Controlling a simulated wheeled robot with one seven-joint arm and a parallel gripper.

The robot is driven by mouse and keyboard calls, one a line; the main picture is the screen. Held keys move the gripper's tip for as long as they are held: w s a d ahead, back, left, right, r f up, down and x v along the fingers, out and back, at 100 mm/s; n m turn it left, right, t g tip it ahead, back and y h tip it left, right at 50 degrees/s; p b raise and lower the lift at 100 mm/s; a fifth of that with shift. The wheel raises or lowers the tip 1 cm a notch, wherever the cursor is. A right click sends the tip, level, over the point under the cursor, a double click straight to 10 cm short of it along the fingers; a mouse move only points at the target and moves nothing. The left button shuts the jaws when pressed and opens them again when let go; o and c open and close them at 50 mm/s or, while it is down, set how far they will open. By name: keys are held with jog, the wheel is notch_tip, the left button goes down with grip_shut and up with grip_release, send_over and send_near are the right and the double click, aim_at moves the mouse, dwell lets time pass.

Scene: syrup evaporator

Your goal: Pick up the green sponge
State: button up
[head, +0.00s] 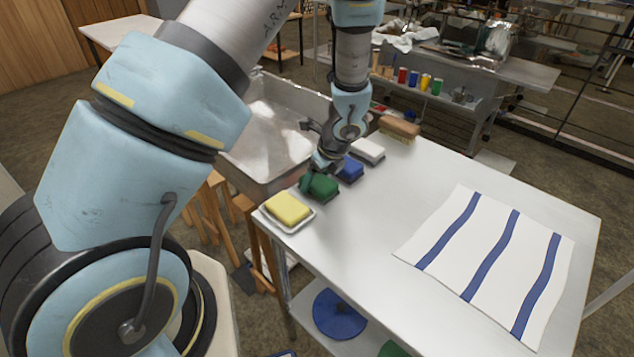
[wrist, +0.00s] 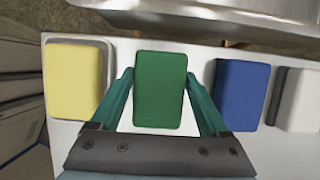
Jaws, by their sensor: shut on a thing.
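The green sponge (head: 321,187) is near the left end of the white table, between a yellow sponge and a blue sponge. It also shows in the middle of the wrist view (wrist: 161,90). My gripper (head: 318,172) is over it from above, with one green finger along each side (wrist: 160,85). The fingers are shut on the green sponge. The sponge appears at or very near the table top; I cannot tell whether it touches the surface.
The yellow sponge (head: 288,207) lies on a small white tray to the left. The blue sponge (head: 350,170), a white sponge (head: 368,150) and a brown brush (head: 399,128) stand along the table edge. A striped cloth (head: 490,262) lies right. A metal sink (head: 265,140) adjoins behind.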

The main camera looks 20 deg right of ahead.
aim_at(316, 178)
notch_tip(316, 178, up, 10)
jog(key=shift+b, duration=0.4)
